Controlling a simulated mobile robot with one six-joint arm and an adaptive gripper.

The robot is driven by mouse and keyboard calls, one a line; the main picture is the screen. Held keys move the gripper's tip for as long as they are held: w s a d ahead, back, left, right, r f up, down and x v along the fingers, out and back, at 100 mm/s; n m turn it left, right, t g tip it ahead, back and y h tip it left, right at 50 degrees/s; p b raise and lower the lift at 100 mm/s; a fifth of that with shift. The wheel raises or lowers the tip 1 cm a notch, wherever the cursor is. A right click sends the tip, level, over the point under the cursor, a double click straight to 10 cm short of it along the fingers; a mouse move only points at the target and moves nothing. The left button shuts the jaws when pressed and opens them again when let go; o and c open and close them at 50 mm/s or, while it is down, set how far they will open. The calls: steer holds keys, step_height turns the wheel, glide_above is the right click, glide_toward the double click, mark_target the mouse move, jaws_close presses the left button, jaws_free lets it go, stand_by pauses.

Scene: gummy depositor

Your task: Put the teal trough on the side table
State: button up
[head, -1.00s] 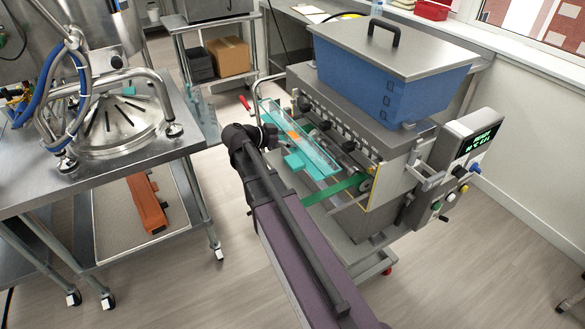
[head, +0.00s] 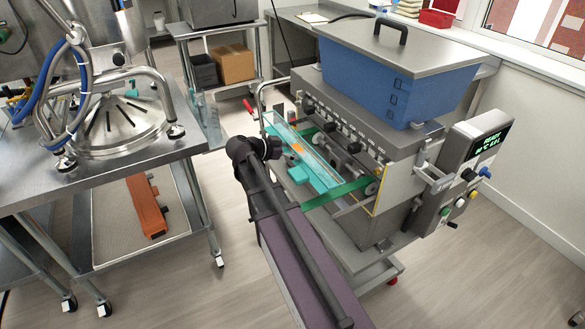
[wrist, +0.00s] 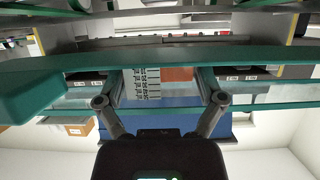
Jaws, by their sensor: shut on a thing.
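The teal trough (head: 324,181) is a long, narrow tray with clear walls and an orange patch, beside the front of the depositor (head: 340,130). In the wrist view, its teal edge (wrist: 250,62) runs across the picture, with a teal block at the left. My gripper (wrist: 160,88) has its two fingers apart at the trough's middle, shut on it; in the head view my arm hides the fingers. A steel table (head: 110,170) stands at the left; I cannot tell whether it is the side table.
A metal dome (head: 120,125) and hoses occupy the left table; an orange part (head: 146,205) lies on its lower shelf. A rear cart holds a cardboard box (head: 232,64). A green belt (head: 345,192) runs by the trough's near end. Floor is clear between left table and depositor.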

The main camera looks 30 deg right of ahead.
steer(key=shift+f, duration=0.25)
step_height(320, 180, down, 4)
steer(key=b, duration=0.4)
steer(key=shift+f+b, duration=0.25)
steer(key=shift+b, duration=0.1)
steer(key=shift+f, duration=0.1)
stand_by(0.4)
steer(key=o, duration=1)
steer(key=shift+a, duration=0.1)
steer(key=p+v, duration=0.4)
steer(key=v, duration=0.9)
steer(key=shift+a+p, duration=0.35)
steer(key=shift+p, duration=0.05)
steer(key=shift+s+f, duration=0.1)
